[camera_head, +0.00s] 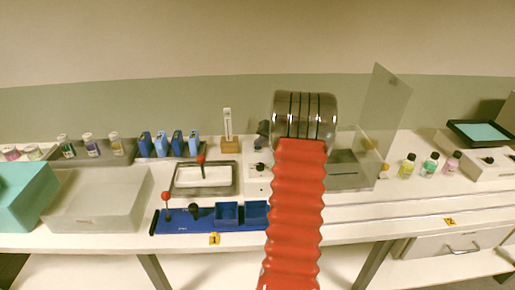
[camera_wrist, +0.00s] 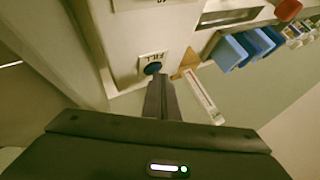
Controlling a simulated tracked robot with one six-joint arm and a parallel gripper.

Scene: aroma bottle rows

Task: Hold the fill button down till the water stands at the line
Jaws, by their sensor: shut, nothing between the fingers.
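My gripper (camera_wrist: 157,78) is shut and empty. Its fingertips overlap the button's lower edge in the picture; I cannot tell whether they touch or press it. In the head view, the pale panel (camera_head: 257,186) stands partly behind my red arm, and the button and my fingers cannot be made out there. I cannot make out a water level or its line in either view.
A white scale on a wooden block (camera_head: 229,146) stands close behind the panel; the scale (camera_wrist: 203,97) is right of my fingers in the wrist view. A framed tray (camera_head: 203,192), several blue packs (camera_head: 161,145) and a clear upright sheet (camera_head: 385,110) are nearby.

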